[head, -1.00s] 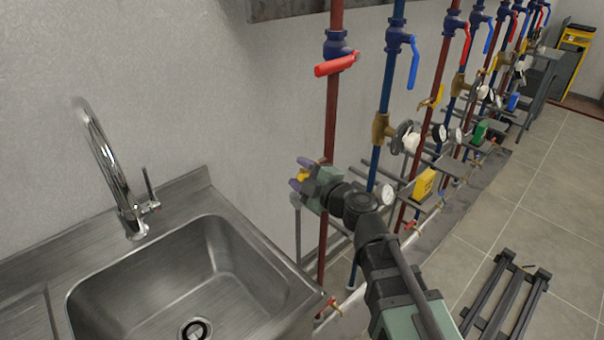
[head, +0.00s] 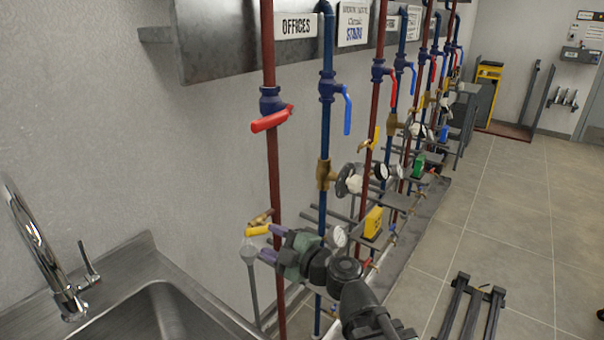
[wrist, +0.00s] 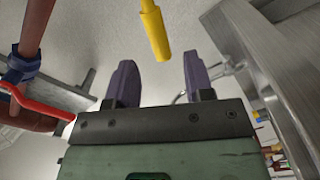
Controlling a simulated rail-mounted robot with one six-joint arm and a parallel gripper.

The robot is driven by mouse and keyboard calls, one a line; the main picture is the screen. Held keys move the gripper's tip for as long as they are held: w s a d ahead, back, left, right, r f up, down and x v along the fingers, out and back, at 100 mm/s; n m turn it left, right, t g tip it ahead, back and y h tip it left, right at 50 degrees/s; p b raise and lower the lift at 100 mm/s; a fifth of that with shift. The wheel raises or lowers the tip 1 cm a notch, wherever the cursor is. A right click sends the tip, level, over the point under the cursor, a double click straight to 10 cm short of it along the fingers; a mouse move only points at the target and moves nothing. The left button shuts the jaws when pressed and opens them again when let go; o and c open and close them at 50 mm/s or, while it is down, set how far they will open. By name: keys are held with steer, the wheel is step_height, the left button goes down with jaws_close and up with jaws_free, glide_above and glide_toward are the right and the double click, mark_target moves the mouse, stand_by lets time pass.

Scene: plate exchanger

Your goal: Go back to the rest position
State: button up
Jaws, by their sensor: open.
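My gripper (head: 266,242) is open and empty, low by the leftmost red pipe (head: 273,180) in the head view. Its two purple fingers point left toward the wall and sink side. A small yellow valve handle (head: 257,230) shows just past the fingertips. In the wrist view the fingers (wrist: 160,68) stand apart, and the yellow handle (wrist: 155,30) appears in the gap between their tips. I cannot tell from these views exactly how far the handle is from the fingers.
A steel sink (head: 150,270) with a tap (head: 45,250) stands at the lower left. A red lever (head: 271,119) and a blue lever (head: 347,114) are on pipes above my gripper. More pipes, gauges and a yellow box (head: 373,222) lie to the right.

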steer(key=s+d+f+m+g+h, duration=0.1)
steer(key=s+f+m+g+h, duration=0.4)
steer(key=f+m, duration=0.35)
steer(key=s+d+f+m+g+h, duration=0.1)
steer(key=d+f+m+g+h, duration=0.1)
steer(key=d+f+m+h, duration=0.35)
steer(key=s+d+f+m+g+h, duration=0.1)
steer(key=d+f+m+g+h, duration=0.15)
steer(key=d+m, duration=0.6)
steer(key=d+h, duration=0.3)
steer(key=d, duration=0.9)
step_height(320, 180, up, 14)
steer(key=p, duration=1.5)
steer(key=shift+d+r+m+y, duration=0.2)
steer(key=shift+d+m+y, duration=0.1)
steer(key=shift+m, duration=0.15)
stand_by(2.0)
